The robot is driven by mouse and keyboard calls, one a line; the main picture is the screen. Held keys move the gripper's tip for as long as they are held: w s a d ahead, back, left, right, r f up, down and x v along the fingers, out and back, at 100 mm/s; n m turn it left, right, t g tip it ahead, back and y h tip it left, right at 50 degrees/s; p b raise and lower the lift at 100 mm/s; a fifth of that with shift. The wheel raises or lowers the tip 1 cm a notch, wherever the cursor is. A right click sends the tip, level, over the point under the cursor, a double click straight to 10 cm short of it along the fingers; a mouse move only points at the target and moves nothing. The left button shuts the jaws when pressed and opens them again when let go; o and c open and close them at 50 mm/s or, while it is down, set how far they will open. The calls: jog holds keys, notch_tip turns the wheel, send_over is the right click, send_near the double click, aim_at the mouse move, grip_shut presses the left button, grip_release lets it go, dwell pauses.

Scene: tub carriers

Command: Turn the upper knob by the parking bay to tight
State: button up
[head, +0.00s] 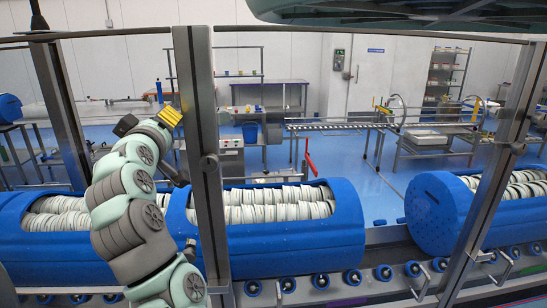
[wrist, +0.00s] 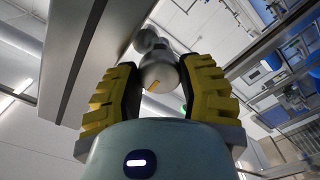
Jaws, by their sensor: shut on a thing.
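A grey metal knob (wrist: 160,73) with a short orange mark on its face is between the two yellow-padded fingers of my gripper (wrist: 160,66) in the wrist view. The fingers are shut on it from left and right. A smaller rounded metal piece (wrist: 146,40) shows just beyond the knob. The knob sits close to a wide grey post (wrist: 68,55). In the head view my gripper (head: 171,116) is raised at the left, next to an upright metal post (head: 194,110). The knob cannot be made out there. No tight marking is readable.
Blue tubs (head: 290,236) full of pale stacked pieces lie behind the posts, with another blue tub (head: 436,218) at the right. A roller rail (head: 320,281) runs along the front. A second upright post (head: 490,165) stands at the right. Racks and a conveyor (head: 335,124) are farther back.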

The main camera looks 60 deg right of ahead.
aim_at(159, 74)
dwell(0.6)
jog(key=o, duration=1.2)
jog(key=shift+r, duration=0.1)
notch_tip(159, 74, up, 10)
jog(key=shift+f, duration=0.1)
jog(key=shift+w, duration=0.1)
